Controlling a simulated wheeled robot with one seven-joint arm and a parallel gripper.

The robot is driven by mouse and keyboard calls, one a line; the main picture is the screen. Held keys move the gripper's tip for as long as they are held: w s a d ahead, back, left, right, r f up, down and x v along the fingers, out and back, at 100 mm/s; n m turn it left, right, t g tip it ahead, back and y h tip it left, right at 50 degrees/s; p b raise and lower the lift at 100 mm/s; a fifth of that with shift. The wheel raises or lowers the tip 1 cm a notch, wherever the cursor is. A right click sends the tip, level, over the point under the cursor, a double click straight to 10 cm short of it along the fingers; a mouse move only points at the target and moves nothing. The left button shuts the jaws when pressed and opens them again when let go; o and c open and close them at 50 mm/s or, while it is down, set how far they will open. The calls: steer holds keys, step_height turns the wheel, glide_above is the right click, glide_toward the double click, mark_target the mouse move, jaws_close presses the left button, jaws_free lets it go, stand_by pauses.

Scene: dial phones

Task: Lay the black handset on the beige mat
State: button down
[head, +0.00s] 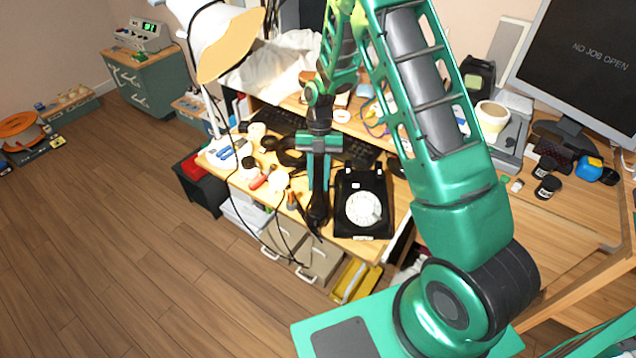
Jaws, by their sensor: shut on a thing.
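The black handset (317,212) stands out dark and long, just left of the black dial phone (375,184) with its white dial. My gripper (318,188) points down over the desk, its two green fingers shut on the handset's upper part. The handset's lower end reaches close to the desk's front edge. I cannot tell whether it touches the desk top. I cannot make out a beige mat for certain; my arm hides part of the desk on the right.
A white lamp (219,43) with a thin stem and cables stands left. Small jars and tools crowd the desk left of the handset. A dark keyboard (281,121) lies behind. A monitor (582,60) stands at the right. The floor at left is mostly clear.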

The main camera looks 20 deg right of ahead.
steer(key=shift+f, duration=0.6)
steer(key=c, duration=1.4)
jaws_free()
steer(key=shift+c, duration=0.2)
steer(key=v, duration=1.2)
steer(key=shift+r, duration=0.1)
